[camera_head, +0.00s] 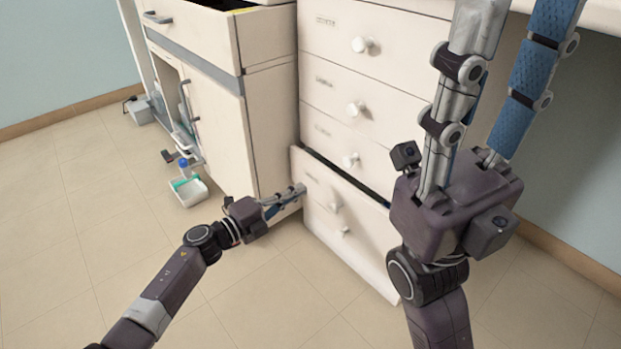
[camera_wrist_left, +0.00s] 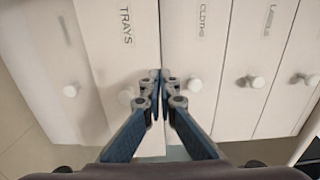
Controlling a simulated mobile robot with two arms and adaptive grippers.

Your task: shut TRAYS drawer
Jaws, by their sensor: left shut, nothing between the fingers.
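The TRAYS drawer (camera_head: 318,180) is pulled out a little from the white cabinet, with a dark gap along its top edge. Its label and round knob (camera_wrist_left: 127,95) show in the left wrist view. My left gripper (camera_head: 301,189) is shut and empty, its fingertips at the left part of the drawer front in the head view. In the left wrist view the fingertips (camera_wrist_left: 160,76) are beside the knob, over the drawer's edge towards the CLOTHS drawer (camera_wrist_left: 197,55); I cannot tell whether they touch. My right gripper (camera_head: 505,15) is raised and open, its finger ends cut off by the frame.
Closed drawers with round knobs (camera_head: 362,45) lie above the TRAYS drawer. Another cabinet (camera_head: 215,110) stands to the left, its top drawer (camera_head: 190,22) open. A white tray (camera_head: 187,190) and small items are on the floor by it. The floor in front is clear.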

